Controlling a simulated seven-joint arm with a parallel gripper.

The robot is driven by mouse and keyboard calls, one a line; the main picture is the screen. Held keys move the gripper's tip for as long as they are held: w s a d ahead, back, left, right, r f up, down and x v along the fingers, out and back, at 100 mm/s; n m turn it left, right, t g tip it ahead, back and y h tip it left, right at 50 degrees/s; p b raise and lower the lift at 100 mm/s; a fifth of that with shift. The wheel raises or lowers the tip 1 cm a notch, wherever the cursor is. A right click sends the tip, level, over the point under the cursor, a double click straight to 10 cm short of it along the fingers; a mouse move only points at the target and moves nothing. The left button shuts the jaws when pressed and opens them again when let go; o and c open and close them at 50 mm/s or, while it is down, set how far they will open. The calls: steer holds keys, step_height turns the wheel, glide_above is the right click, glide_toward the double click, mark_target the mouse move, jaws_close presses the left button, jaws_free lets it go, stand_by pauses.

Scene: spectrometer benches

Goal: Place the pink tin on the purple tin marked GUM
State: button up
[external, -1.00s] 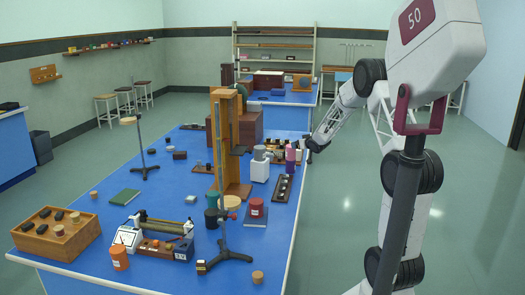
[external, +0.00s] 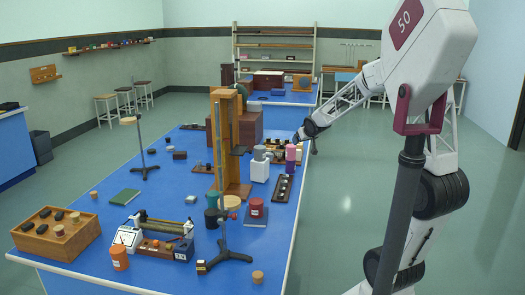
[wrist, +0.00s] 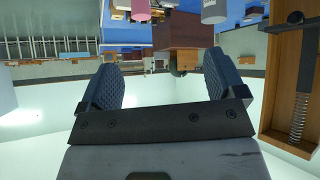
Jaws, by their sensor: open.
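The pink tin (external: 291,152) stands near the right edge of the blue bench in the external view. It appears to sit on a purple tin (external: 290,167), but no GUM lettering is readable. A pink cylinder (wrist: 140,9), which looks like the pink tin, is cut by the top edge of the wrist view. My gripper (external: 308,133) is above and slightly right of the pink tin, apart from it. In the wrist view my gripper (wrist: 163,68) is open, with nothing between its fingers.
A white bottle-like item (external: 260,168) stands just left of the tins. A black rack (external: 283,188) lies in front of them. A tall wooden stand (external: 229,140) rises further left; a red tin (external: 257,208) sits nearer. Open floor lies right of the bench.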

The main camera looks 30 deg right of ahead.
steer(key=s+a+g+y, duration=0.1)
steer(key=s+a, duration=0.4)
steer(key=s, duration=0.7)
steer(key=s+a+n+g, duration=0.1)
steer(key=s+a+g, duration=0.2)
steer(key=s, duration=1)
steer(key=s+a+g+y, duration=0.1)
steer(key=s+a+g, duration=0.1)
steer(key=s+a, duration=0.6)
steer(key=s, duration=0.4)
steer(key=shift+s+a+r+n+g+y, duration=0.25)
steer(key=shift+s+r+n+g+y, duration=0.05)
steer(key=shift+s+n, duration=0.1)
